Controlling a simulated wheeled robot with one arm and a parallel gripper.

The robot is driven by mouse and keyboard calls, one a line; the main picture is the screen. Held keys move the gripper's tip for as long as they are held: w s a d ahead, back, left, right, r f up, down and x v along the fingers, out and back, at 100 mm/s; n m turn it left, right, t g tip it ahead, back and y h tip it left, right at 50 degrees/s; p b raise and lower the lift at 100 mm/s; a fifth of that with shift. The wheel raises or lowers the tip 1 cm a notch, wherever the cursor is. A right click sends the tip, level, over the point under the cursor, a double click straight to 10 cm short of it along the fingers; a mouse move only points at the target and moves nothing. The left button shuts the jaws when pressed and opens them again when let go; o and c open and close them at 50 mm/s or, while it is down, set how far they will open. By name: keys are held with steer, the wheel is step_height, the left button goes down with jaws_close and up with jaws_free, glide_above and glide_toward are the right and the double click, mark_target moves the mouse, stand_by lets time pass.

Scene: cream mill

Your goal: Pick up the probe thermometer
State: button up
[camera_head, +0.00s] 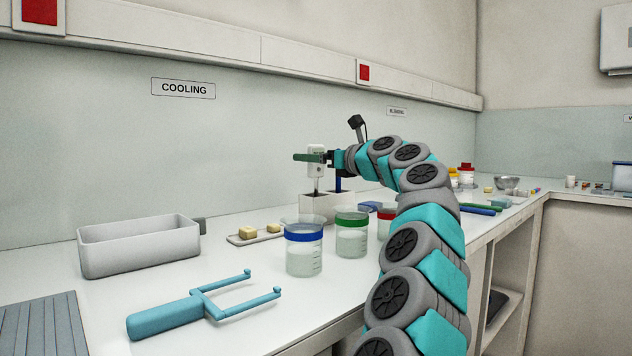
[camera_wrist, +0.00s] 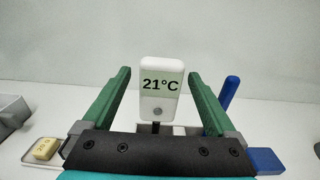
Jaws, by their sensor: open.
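The probe thermometer (camera_wrist: 160,90) is white with a pale green display reading 21°C. In the wrist view it stands upright between the two green fingers of my gripper (camera_wrist: 160,88), with a gap on each side. In the head view the thermometer (camera_head: 317,163) stands with its dark probe pointing down into a white holder (camera_head: 326,208).
A blue-handled tool (camera_wrist: 231,92) stands upright just right of my gripper. Cups with blue (camera_head: 304,250), green (camera_head: 351,237) and red bands stand in front of the holder. A small tray (camera_head: 240,239) with yellow blocks and a white bin (camera_head: 138,250) are at left.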

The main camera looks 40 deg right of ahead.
steer(key=shift+c, duration=0.2)
jaws_close()
stand_by(0.5)
